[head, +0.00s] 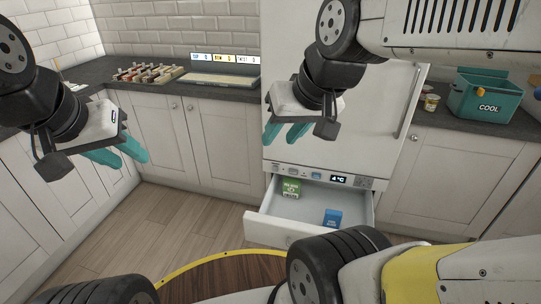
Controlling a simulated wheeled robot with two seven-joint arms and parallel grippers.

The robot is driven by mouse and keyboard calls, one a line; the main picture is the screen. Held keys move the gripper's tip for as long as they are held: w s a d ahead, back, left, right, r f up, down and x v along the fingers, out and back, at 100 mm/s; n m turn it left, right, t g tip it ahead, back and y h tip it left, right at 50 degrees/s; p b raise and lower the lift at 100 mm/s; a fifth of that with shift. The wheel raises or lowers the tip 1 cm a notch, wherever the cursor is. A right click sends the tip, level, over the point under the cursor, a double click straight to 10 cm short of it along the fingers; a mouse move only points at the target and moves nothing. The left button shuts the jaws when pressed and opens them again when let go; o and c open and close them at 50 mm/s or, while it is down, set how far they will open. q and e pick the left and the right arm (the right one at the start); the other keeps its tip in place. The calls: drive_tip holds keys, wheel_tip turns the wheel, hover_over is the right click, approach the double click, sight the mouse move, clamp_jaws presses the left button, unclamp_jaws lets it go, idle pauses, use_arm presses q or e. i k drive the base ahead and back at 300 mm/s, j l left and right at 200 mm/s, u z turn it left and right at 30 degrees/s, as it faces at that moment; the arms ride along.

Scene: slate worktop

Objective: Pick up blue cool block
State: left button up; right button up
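The blue cool block (332,217) lies in the right part of an open drawer (353,236) at the bottom of the white fridge unit. My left gripper (133,164) is at the left, in front of the white cabinets and far from the block. Its teal fingers are apart with nothing between them. My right gripper (279,143) is in front of the fridge door, above and to the left of the block. Its teal fingers are apart and empty.
A teal COOL box (487,98) and a small cup (431,103) are on the right worktop. A rack of items (150,72) and a pale board (221,80) are on the left worktop.

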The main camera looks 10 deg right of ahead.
sight(332, 219)
drive_tip(key=z, duration=1.2)
